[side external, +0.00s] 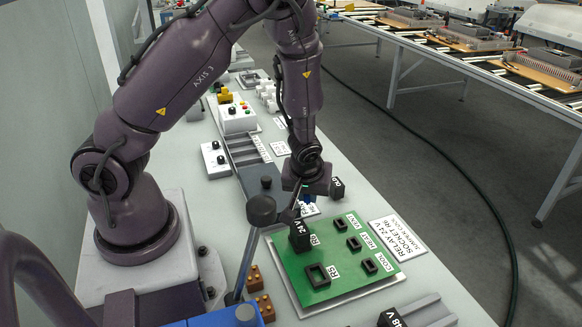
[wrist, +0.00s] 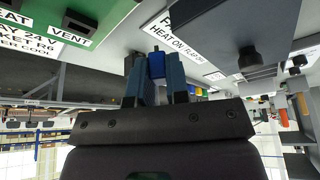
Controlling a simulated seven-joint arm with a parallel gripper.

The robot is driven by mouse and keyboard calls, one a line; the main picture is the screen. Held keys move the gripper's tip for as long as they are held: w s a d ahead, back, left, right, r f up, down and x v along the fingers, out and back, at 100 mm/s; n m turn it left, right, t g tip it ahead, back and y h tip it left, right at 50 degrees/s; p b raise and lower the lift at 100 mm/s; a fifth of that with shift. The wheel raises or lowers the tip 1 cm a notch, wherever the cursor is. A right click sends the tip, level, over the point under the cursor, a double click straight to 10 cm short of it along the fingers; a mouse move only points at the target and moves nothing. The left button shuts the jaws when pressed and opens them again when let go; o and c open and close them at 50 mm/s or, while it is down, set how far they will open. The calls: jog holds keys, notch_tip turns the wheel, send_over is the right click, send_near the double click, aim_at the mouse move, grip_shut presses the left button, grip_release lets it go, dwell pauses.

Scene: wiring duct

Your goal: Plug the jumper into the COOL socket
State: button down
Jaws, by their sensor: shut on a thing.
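The green board (side external: 290,263) lies on the bench. Its COOL socket (side external: 370,266) is the small black one nearest the front right, and it looks empty. The HEAT socket (side external: 354,243) and VENT socket (side external: 340,224) sit behind it. My gripper (side external: 305,198) is behind the board, above the bench. In the wrist view my gripper (wrist: 157,84) is shut on a small blue piece, apparently the jumper (wrist: 157,64). The jumper's lower part is hidden between the fingers. The wrist view shows the board's edge (wrist: 60,15) at upper left, with HEAT and VENT labels; COOL's socket is out of that view.
A black 24 V relay (side external: 300,240) stands upright on the board, left of the small sockets. An empty larger socket (side external: 318,275) is in front of it. A white sign (side external: 398,240) lies right.

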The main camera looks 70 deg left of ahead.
aim_at(373, 269)
jog(key=w+d+m+h, duration=0.1)
jog(key=d+m, duration=0.2)
jog(key=m, duration=0.1)
jog(key=w+d+m+t+h, duration=0.1)
jog(key=d+m, duration=0.2)
jog(key=m, duration=0.1)
jog(key=w+d+m+t+h, duration=0.1)
jog(key=d+m+h, duration=0.1)
jog(key=d+m, duration=0.1)
jog(key=shift+w+d+r+m, duration=0.15)
jog(key=shift+w+r+m, duration=0.15)
jog(key=shift+m, duration=0.2)
jog(key=w+d+r+m+g+h, duration=0.2)
jog(key=d+m, duration=0.6)
jog(key=m, duration=0.9)
jog(key=shift+d+r+g+h, duration=0.3)
jog(key=shift+r+g+h, duration=0.4)
jog(key=shift+g+h, duration=0.4)
jog(key=shift+f, duration=2.85)
jog(key=shift+f, duration=0.8)
